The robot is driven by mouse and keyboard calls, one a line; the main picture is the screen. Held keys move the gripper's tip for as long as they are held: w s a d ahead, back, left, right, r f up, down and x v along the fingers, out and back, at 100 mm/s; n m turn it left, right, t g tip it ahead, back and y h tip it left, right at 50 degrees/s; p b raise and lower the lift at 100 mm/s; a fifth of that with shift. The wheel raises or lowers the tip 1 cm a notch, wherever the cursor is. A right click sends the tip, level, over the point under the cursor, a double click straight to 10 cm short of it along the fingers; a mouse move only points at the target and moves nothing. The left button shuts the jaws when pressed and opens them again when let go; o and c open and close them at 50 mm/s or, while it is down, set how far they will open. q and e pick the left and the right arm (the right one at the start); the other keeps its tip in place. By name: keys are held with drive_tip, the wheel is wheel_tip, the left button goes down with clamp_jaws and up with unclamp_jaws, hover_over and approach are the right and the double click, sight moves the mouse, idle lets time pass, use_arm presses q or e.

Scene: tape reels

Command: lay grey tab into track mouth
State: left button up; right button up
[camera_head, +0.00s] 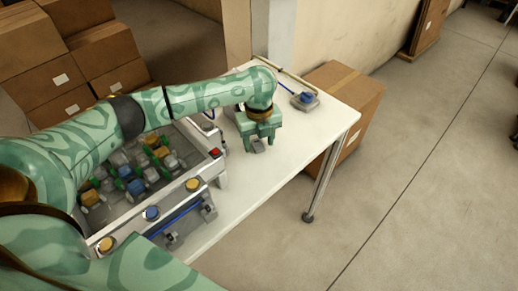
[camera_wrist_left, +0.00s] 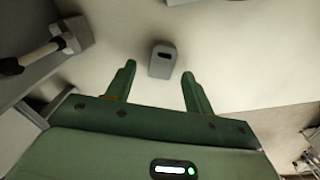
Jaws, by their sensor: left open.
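The grey tab (camera_head: 258,146) is a small block with a dark slot. It shows near the table's right part, just below my left gripper (camera_head: 259,143). In the left wrist view the tab (camera_wrist_left: 163,66) lies between and slightly beyond the tips of my left gripper (camera_wrist_left: 159,71), with gaps on both sides. The left gripper is open and holds nothing. I cannot make out for certain which part is the track mouth. My right gripper is not in view.
A machine frame (camera_head: 214,164) with coloured buttons and a bin of mixed parts stands left of the gripper. A grey piece with a blue top (camera_head: 305,98) sits at the table's far end. The white table (camera_head: 265,180) is clear toward its front edge. Cardboard boxes (camera_head: 350,88) stand beyond.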

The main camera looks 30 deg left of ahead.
use_arm(q)
drive_tip(key=shift+f, duration=0.65)
drive_tip(key=shift+r, duration=0.15)
drive_tip(key=c, duration=1.1)
drive_tip(key=shift+r, duration=0.1)
